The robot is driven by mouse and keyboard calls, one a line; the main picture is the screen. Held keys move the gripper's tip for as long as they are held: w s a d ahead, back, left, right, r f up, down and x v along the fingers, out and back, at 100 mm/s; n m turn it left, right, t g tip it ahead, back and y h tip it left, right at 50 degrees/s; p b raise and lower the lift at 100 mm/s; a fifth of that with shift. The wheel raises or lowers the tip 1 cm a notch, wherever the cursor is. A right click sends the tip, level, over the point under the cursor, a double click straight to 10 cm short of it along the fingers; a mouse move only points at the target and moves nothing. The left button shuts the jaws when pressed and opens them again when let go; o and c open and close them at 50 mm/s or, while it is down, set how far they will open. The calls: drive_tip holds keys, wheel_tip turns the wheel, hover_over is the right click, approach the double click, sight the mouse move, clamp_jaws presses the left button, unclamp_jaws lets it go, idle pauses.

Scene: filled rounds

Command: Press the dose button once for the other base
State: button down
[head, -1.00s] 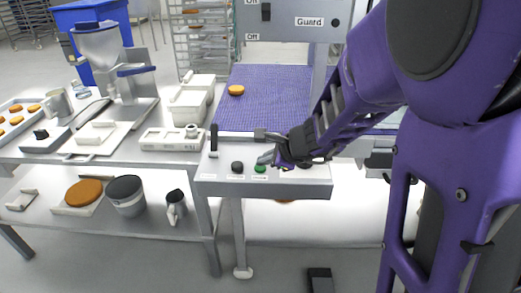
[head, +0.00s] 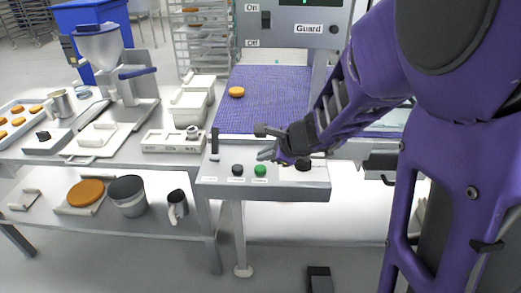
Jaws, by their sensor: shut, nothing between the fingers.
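The control panel (head: 222,182) has a black button (head: 237,169), a green button (head: 260,170) and a black knob (head: 303,164) on its top. Their labels are too small to read, so I cannot tell which is the dose button. My gripper (head: 266,154) is shut and empty, just above and behind the green button, apparently apart from it. One round orange-brown base (head: 236,92) lies on the purple belt (head: 262,112). Several similar rounds (head: 18,121) lie on the tray at the far left.
A black lever (head: 215,141) stands at the panel's left end. A hopper machine (head: 98,47) with a blue handle stands on the left table, among white trays and a scale-like box (head: 172,147). The Guard housing (head: 290,28) rises behind the belt. My arm fills the right side.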

sight(264, 170)
drive_tip(key=shift+r+p, duration=1.55)
drive_tip(key=shift+r, duration=0.65)
